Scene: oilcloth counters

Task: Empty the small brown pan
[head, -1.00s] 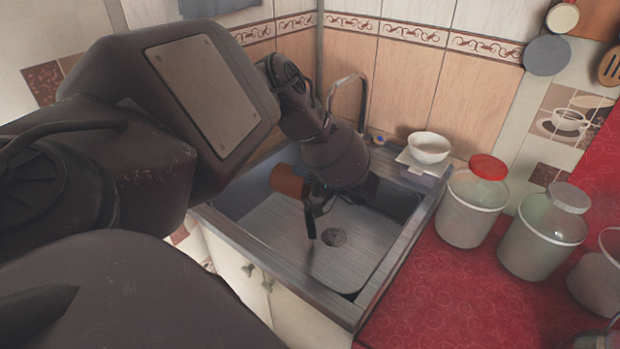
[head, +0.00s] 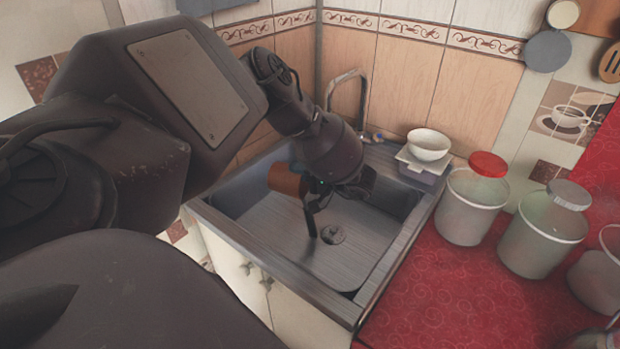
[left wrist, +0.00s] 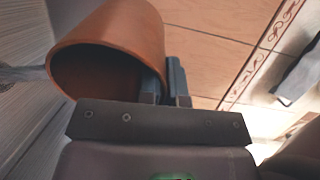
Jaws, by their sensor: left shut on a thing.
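The small brown pan (head: 286,179) is in the air over the sink (head: 290,235), tipped on its side. It also shows large in the left wrist view (left wrist: 120,30), with its dark open mouth turned towards the lower left. My left gripper (left wrist: 166,85) is shut on the pan's wall at its right side. In the head view the left gripper (head: 318,188) is right of the pan, above the basin. A thin dark bar hangs below it towards the drain; I cannot tell whether it is a pan handle. No contents show in the pan's mouth. My right gripper is not in view.
A tap (head: 347,90) stands behind the sink. A white bowl (head: 429,146) sits on a scale-like stand at the sink's back right. Several lidded jars, one red-topped (head: 474,207), stand on the red counter (head: 440,290). The basin floor looks clear around the drain (head: 333,234).

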